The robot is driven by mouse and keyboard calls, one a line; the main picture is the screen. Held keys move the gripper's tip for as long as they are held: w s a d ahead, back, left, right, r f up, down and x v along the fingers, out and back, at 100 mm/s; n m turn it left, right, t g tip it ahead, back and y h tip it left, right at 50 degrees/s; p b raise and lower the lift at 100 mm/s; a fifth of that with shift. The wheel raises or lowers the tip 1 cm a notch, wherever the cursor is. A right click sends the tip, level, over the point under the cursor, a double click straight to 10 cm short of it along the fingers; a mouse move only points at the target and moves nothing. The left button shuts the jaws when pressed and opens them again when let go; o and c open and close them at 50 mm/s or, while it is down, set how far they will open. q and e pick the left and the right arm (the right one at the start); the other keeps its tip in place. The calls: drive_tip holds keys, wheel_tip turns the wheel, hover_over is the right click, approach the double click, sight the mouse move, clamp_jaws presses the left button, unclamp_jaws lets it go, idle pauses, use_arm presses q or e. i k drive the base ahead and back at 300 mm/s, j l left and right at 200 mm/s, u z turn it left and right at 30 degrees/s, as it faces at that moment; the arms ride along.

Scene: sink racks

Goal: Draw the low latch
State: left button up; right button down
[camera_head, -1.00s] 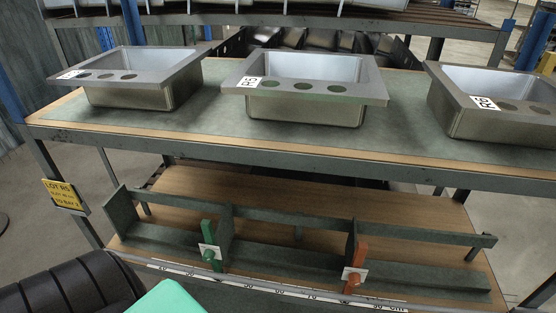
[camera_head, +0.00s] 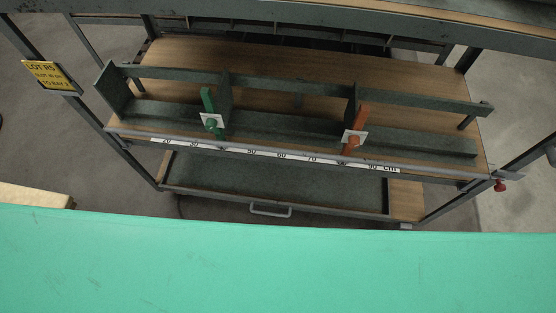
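A green upright lever (camera_head: 208,103) and an orange upright lever (camera_head: 358,123) stand on the lower shelf, each with a pale square plate and a knob at its foot. Below them is a low dark tray (camera_head: 330,190) with a light pull handle (camera_head: 270,211) at its front. A small red knob (camera_head: 500,186) sits at the right end of the shelf's front rail. I cannot tell which of these is the low latch. Neither of my grippers shows.
The wooden shelf (camera_head: 270,65) carries grey-green divider walls (camera_head: 225,95). A ruler strip (camera_head: 290,156) runs along its front edge. A yellow lot sign (camera_head: 50,75) hangs on the left post. Open floor (camera_head: 515,215) lies to the right.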

sight(499, 186)
drive_tip(key=z, duration=1.9)
